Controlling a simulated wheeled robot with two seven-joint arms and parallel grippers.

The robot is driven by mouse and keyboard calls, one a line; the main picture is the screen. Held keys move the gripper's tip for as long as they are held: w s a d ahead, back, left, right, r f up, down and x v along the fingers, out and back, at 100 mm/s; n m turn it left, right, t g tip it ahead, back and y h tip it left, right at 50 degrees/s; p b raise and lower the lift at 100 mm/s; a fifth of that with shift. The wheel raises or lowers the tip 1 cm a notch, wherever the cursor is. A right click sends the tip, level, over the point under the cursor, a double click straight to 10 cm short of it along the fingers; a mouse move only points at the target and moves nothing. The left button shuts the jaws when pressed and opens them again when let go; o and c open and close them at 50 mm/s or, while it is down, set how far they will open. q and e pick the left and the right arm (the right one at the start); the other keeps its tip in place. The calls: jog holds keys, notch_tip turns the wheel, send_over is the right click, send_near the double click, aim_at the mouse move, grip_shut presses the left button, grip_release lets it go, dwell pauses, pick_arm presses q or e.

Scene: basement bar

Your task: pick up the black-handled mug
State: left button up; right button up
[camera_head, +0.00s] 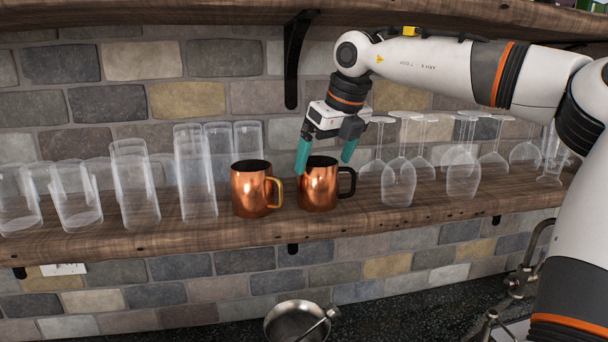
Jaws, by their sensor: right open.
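The black-handled mug (317,188) is copper with a dark inside. It stands upright on the wooden shelf (297,228), its black handle (347,183) pointing right. My right gripper (325,164) comes down from above, its two teal fingers spread apart. The left finger overlaps the mug's left rim in the picture, and the right finger is just above and behind the handle. Whether either finger touches the mug I cannot tell. A second copper mug (251,190) with a gold handle stands just left of it. My left gripper is not in view.
Clear tumblers (195,180) stand in several groups along the shelf's left side. Upside-down stem glasses (398,182) stand close on the right. A black bracket (295,60) and stone wall are behind. Below, a metal pan (290,318) sits on the dark counter (400,312).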

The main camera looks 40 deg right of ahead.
aim_at(317, 180)
jog(key=shift+w+a+f, duration=0.1)
jog(key=shift+f, duration=0.3)
jog(key=shift+f+p, duration=0.3)
jog(key=shift+p, duration=0.1)
jog(key=shift+p+x, duration=0.85)
jog(key=shift+p, duration=0.25)
jog(key=x, duration=0.1)
jog(key=p+x, duration=0.1)
jog(key=shift+w+f, duration=0.25)
jog(key=shift+w, duration=0.1)
jog(key=shift+w+f, duration=0.3)
jog(key=shift+f, duration=0.1)
jog(key=shift+s+r, duration=0.1)
jog(key=shift+s, duration=0.05)
jog(key=shift+c, duration=0.6)
jog(key=shift+s, duration=0.1)
jog(key=shift+c, duration=1.4)
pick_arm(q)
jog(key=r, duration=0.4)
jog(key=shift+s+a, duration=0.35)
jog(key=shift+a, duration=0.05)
pick_arm(e)
jog(key=c, duration=0.8)
